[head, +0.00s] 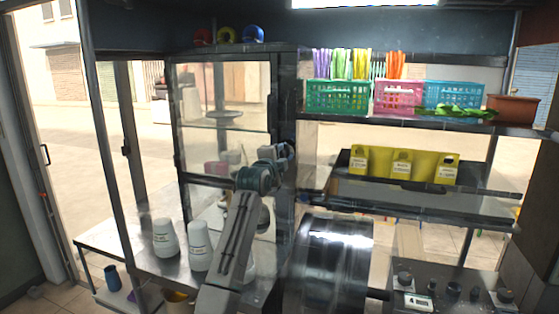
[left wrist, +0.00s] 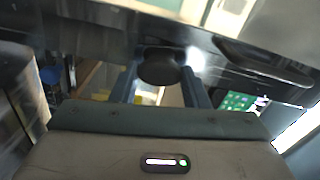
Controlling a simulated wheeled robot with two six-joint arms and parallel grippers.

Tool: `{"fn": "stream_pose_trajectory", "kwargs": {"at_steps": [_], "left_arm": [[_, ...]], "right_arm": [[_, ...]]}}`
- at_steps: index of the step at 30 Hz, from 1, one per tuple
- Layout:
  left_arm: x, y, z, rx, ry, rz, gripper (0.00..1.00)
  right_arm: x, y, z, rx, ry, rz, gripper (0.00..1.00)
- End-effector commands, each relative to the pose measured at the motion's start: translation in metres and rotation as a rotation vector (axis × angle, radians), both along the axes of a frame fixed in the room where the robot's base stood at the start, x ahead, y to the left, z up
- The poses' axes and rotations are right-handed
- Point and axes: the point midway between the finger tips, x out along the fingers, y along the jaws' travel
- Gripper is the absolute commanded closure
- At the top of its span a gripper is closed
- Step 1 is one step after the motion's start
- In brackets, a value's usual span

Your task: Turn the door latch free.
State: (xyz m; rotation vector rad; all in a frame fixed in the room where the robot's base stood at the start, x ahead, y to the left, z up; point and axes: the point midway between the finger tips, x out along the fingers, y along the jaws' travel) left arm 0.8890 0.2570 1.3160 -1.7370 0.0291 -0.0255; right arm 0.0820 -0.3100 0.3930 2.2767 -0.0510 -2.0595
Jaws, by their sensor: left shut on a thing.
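The glass-fronted cabinet door (head: 222,120) stands left of centre in the head view, in a dark metal frame. My left gripper (head: 284,152) is at the right edge of this door, and my arm hides the latch there. In the left wrist view, the two fingers of my left gripper (left wrist: 160,90) are on either side of a dark rounded latch knob (left wrist: 160,67), shut on it. The knob sits against a metal frame. How far it is turned cannot be told. My right gripper is not in view.
White containers (head: 165,238) stand on the metal counter (head: 110,236) at lower left. A shiny metal drum (head: 328,265) is right of my arm. Coloured baskets (head: 337,97) fill the upper shelf. Yellow holders (head: 403,164) stand on the shelf below.

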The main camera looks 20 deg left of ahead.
Motion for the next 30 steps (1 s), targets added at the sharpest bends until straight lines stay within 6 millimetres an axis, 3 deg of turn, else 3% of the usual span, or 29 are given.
{"fn": "stream_pose_trajectory", "kwargs": {"at_steps": [10,27,28,30], "left_arm": [[0.0001,-0.0003,-0.0010,0.151,-0.004,0.000,0.82],[0.0001,-0.0002,-0.0010,0.183,-0.005,0.000,0.82],[0.0001,-0.0002,-0.0010,0.183,-0.005,0.000,0.57],[0.0001,-0.0002,-0.0010,0.183,-0.005,0.000,0.43]], "right_arm": [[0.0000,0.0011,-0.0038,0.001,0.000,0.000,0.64],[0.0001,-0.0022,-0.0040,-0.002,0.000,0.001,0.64],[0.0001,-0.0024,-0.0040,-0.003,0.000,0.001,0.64],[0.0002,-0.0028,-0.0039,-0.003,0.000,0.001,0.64]]}}
